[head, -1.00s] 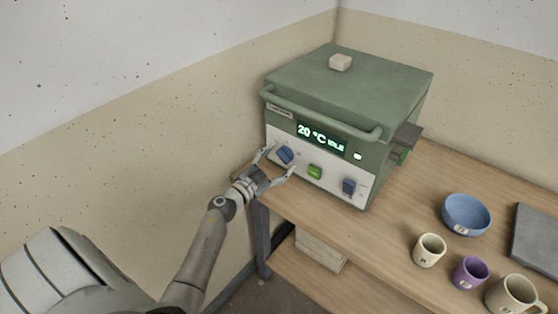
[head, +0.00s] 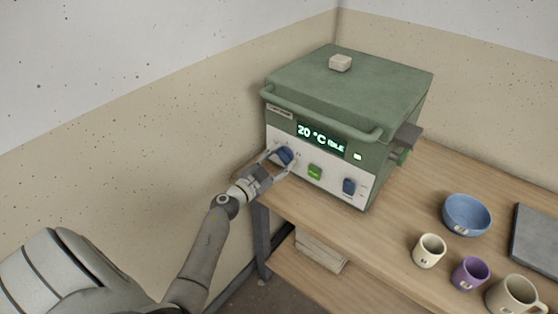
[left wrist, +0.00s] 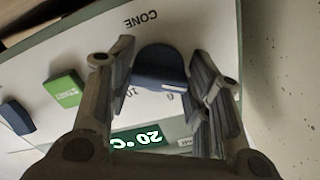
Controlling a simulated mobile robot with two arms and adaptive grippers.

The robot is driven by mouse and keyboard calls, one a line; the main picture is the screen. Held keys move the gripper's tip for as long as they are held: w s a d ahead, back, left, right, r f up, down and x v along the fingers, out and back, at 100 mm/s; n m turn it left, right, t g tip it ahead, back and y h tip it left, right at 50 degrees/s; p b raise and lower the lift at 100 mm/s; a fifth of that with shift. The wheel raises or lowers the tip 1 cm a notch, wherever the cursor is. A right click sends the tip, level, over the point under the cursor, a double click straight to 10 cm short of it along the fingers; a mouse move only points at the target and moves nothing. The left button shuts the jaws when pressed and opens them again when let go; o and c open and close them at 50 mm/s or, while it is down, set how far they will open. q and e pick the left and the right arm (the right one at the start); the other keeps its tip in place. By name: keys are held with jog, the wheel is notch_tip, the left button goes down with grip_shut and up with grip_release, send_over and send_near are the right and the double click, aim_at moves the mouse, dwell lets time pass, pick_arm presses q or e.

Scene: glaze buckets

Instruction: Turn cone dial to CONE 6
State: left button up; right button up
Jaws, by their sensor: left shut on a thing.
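The blue cone dial (head: 286,155) is on the left of the kiln's white front panel. In the left wrist view the dial (left wrist: 158,66) shows close up, upside down, beside the word CONE. A white mark shows on the dial's edge near a small digit, with "10" beside it; the exact setting cannot be told. My left gripper (head: 279,160) is shut on the dial, with one finger on each side, also in the left wrist view (left wrist: 158,84). The green kiln (head: 350,90) has its lid down and its display reads 20 °C IDLE. My right gripper is not in view.
A green button (head: 314,172) and a second blue control (head: 349,187) are right of the dial. A cream block (head: 340,62) lies on the lid. Mugs (head: 429,250) and a blue bowl (head: 466,214) stand on the wooden table (head: 390,230). The wall is close on the left.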

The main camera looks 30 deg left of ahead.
pick_arm(q)
jog(key=shift+m, duration=1)
jog(key=m, duration=0.2)
jog(key=shift+a+m, duration=0.1)
jog(key=shift+m, duration=0.2)
jog(key=m+b, duration=0.1)
jog(key=m, duration=0.5)
jog(key=shift+r, duration=0.1)
jog(key=shift+m, duration=0.7)
jog(key=o, duration=1)
jog(key=shift+r, duration=0.1)
